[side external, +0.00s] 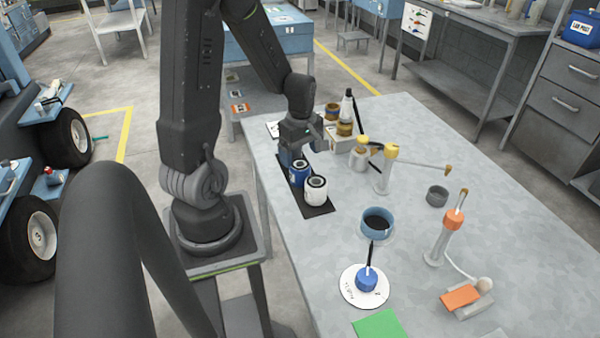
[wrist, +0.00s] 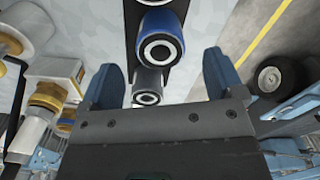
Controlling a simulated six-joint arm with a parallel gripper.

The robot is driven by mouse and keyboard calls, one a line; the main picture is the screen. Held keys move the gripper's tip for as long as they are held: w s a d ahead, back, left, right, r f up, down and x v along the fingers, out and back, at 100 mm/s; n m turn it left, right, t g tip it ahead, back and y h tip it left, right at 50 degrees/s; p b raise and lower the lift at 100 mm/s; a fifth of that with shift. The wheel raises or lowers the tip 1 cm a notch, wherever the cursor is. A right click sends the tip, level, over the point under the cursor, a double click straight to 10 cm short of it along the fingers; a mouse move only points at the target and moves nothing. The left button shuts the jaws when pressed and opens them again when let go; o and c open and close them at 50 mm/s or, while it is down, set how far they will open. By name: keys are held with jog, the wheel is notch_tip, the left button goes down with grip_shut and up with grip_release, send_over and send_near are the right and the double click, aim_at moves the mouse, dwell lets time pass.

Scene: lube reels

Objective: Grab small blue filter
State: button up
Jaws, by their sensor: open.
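A short blue filter with a white ring and dark centre (side external: 300,173) stands on a black mat (side external: 322,208) near the table's edge closest to my base. In the wrist view this blue filter (wrist: 160,24) lies just beyond my fingertips. A larger white filter (side external: 316,192) stands beside it and is mostly cut off at the top of the wrist view. A dark grey filter (wrist: 148,80) shows between my fingers in the wrist view; my gripper hides it from the side. My gripper (wrist: 160,62) is open above the mat's far end, its blue fingers spread and holding nothing.
Bottles with amber and yellow caps (side external: 344,130) stand close beside the mat; they also show at left in the wrist view (wrist: 48,100). A yellow-topped stand (side external: 385,172), blue bowl (side external: 364,231), grey cup (side external: 437,195) and orange-collared stand (side external: 450,232) occupy the table.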

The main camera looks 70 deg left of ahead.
aim_at(300, 163)
jog(key=shift+s+a+f, duration=0.1)
jog(key=shift+f, duration=1.3)
jog(key=shift+a+f, duration=0.1)
jog(key=shift+f, duration=1.25)
jog(key=c, duration=1.1)
jog(key=shift+r, duration=0.1)
